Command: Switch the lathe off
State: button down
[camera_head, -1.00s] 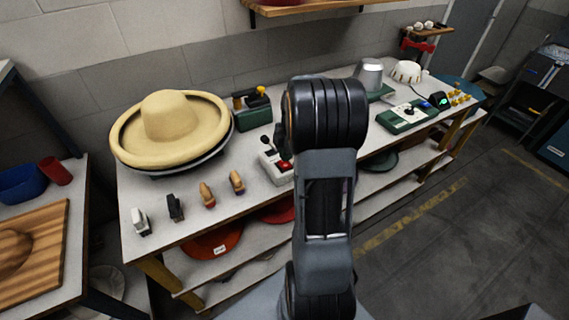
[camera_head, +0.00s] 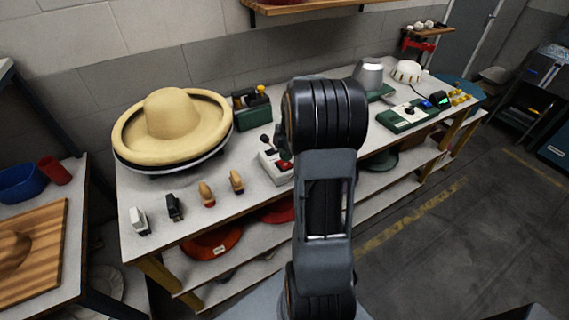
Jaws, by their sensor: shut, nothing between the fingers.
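A straw-coloured sombrero (camera_head: 172,116) lies at the left of the bench on a dark and pale round base (camera_head: 178,172), which may be the lathe; I cannot tell for sure. To its right is a small light control box (camera_head: 271,172) with a black-knobbed lever and a red part (camera_head: 286,165). A green box (camera_head: 252,113) with a yellow knob stands behind. My arm rises in the middle of the view and hides most of my gripper (camera_head: 283,147). A dark part of it shows left of the arm, over the control box, shut. Whether it touches the box is unclear.
Several small brushes or tools (camera_head: 174,207) stand along the bench's front left edge. A green panel with buttons (camera_head: 405,117), a grey cone (camera_head: 368,74) and a white dome (camera_head: 407,71) are at the right. Hats lie on the shelf below. A wooden board (camera_head: 35,243) is at far left.

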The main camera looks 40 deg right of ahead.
aim_at(286, 164)
jog(key=shift+f+b, duration=0.95)
jog(key=shift+f, duration=0.25)
dwell(0.4)
jog(key=shift+r, duration=0.1)
jog(key=shift+r+p, duration=2.35)
jog(key=shift+r, duration=1.1)
